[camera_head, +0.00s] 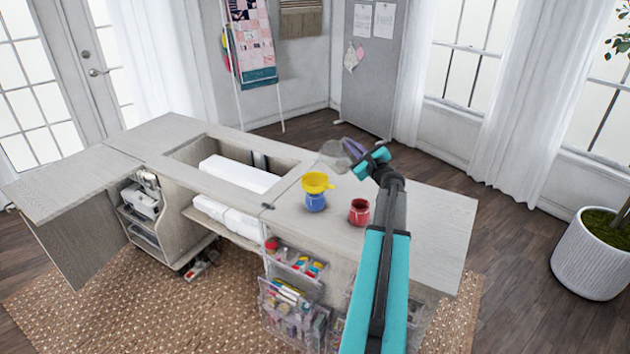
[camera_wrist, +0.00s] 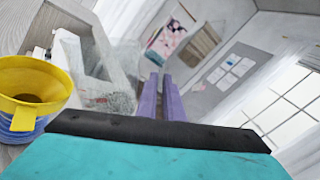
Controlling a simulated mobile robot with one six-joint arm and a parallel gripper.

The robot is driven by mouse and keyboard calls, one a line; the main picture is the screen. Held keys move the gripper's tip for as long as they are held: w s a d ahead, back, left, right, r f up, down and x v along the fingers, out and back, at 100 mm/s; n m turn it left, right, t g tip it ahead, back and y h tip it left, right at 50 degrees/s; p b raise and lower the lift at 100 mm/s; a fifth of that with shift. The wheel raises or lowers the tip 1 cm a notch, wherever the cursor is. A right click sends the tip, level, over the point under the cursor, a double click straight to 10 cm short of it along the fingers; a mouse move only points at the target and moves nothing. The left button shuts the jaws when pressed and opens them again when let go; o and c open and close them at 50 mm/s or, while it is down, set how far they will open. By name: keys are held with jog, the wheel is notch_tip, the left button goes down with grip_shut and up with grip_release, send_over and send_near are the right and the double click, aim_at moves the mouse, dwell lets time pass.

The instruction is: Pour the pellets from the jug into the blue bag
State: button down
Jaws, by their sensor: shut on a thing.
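The clear jug (camera_head: 334,157) is in my gripper (camera_head: 354,150), held above the table and just behind the yellow funnel (camera_head: 317,182). In the wrist view, my gripper's purple fingers (camera_wrist: 171,84) are close together beside the see-through jug (camera_wrist: 100,65); the exact grip is hard to see. Grey pellets (camera_wrist: 117,102) show in the jug's lower part. The jug looks tilted. The blue bag (camera_head: 315,203) stands on the table with the funnel in its mouth. The funnel also shows in the wrist view (camera_wrist: 45,76), with a brownish patch inside; what it is cannot be told.
A red bag (camera_head: 358,213) stands on the cabinet table (camera_head: 430,225), right of the blue one. An open recess with a white machine part (camera_head: 240,173) lies to the left. The tabletop's right part is clear.

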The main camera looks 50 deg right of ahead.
aim_at(338, 142)
jog(key=shift+w+a+n+b, duration=0.25)
jog(key=shift+a+n+b, duration=0.5)
jog(key=shift+n+b, duration=0.3)
jog(key=shift+w+a+r+n, duration=0.1)
jog(key=shift+a+r+n, duration=0.15)
jog(key=shift+r+n, duration=0.3)
jog(key=shift+w+a+r+n, duration=0.1)
jog(key=shift+a+r+n, duration=0.1)
jog(key=shift+r+n, duration=0.3)
jog(key=shift+a+f+b, duration=0.1)
jog(key=shift+a+b, duration=0.05)
jog(key=shift+b, duration=0.25)
jog(key=shift+w+a+n+b, duration=0.15)
jog(key=shift+a+n+b, duration=0.2)
jog(key=shift+n, duration=0.25)
jog(key=shift+w+a+r+n+y, duration=0.15)
jog(key=shift+a+r+n, duration=0.2)
jog(key=shift+r+n, duration=0.2)
jog(key=shift+w+a+r+n+y, duration=0.1)
jog(key=shift+a+r+n+y, duration=0.05)
jog(key=shift+a+r+n, duration=0.35)
jog(key=b, duration=0.1)
jog(key=f+n+b, duration=0.1)
jog(key=shift+w+a+b, duration=0.15)
jog(key=shift+a+b, duration=0.1)
jog(key=shift+b, duration=0.1)
jog(key=shift+w+a+r+n+b, duration=0.2)
jog(key=shift+a+n+b, duration=0.25)
jog(key=shift+b, duration=0.15)
